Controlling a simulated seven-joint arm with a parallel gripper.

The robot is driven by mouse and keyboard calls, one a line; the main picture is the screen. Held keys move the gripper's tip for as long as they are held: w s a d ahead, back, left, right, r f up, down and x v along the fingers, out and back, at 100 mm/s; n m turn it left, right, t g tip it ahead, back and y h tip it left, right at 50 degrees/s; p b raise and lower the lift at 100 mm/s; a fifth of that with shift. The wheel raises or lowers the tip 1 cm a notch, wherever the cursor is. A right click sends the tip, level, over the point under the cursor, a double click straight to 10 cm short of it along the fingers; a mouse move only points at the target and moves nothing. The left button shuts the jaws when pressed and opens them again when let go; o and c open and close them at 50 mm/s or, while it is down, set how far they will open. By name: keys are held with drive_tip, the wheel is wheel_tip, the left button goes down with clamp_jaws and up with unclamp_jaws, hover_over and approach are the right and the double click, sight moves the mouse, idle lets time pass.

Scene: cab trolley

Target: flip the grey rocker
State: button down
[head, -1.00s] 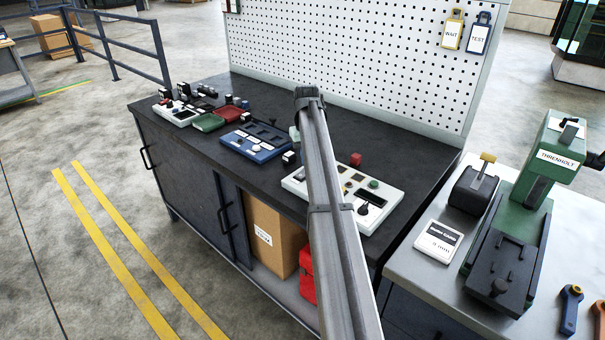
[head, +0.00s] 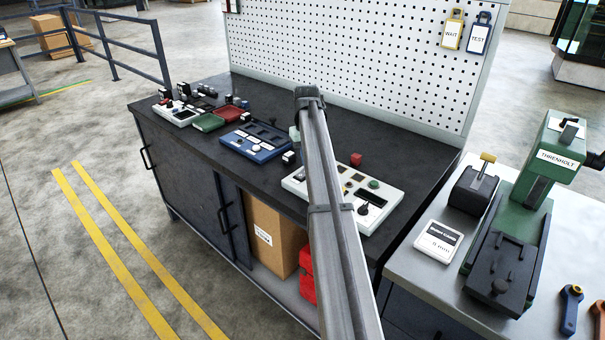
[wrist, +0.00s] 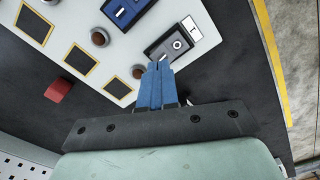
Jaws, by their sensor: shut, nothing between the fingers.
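My gripper (wrist: 159,68) has blue fingers, pressed together with nothing between them. In the wrist view the tips are at the lower left edge of a dark housing (wrist: 152,50) on a cream control panel (wrist: 60,47). The housing holds a grey rocker (wrist: 177,44) with a light ring mark, beside a small white label. I cannot tell whether the tips touch the rocker or hover above it. In the head view my arm hides the fingers and part of the panel (head: 385,212).
A blue rocker (wrist: 122,13) in a dark frame, brown round buttons (wrist: 100,37) and yellow-framed dark squares (wrist: 80,60) are nearby on the panel. A red block (wrist: 58,90) stands beside it. A blue panel (head: 258,152) sits farther left on the dark bench (head: 420,160).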

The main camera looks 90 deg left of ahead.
drive_tip(key=shift+f, duration=1.1)
idle(1.0)
drive_tip(key=shift+r, duration=3.55)
